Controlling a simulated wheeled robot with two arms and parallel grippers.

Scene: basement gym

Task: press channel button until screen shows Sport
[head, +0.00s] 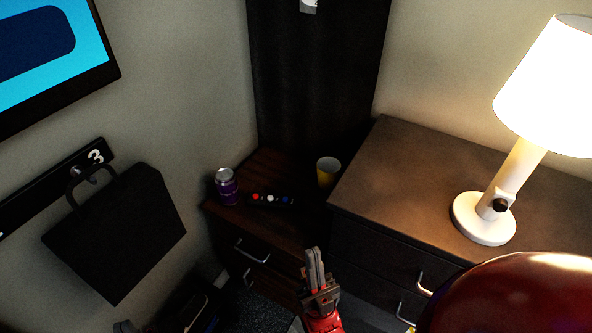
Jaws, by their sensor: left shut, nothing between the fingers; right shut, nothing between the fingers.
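The screen (38,62) at the upper left is cut off by the picture edge. It shows a dark blue rounded shape on cyan; no word is readable. A black remote (262,203) with red, green, white and blue buttons lies on a dark wooden cabinet. Button labels are too small to read. My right gripper (314,254) is shut and empty, fingers pointing up the picture. It appears below and right of the remote, apart from it.
A purple can (227,188) stands left of the remote, and a yellow cup (327,171) behind it to the right. A taller dresser (400,165) with a lit lamp (483,222) adjoins at right. A black bag (118,235) hangs at left. A red rounded shape fills the lower right.

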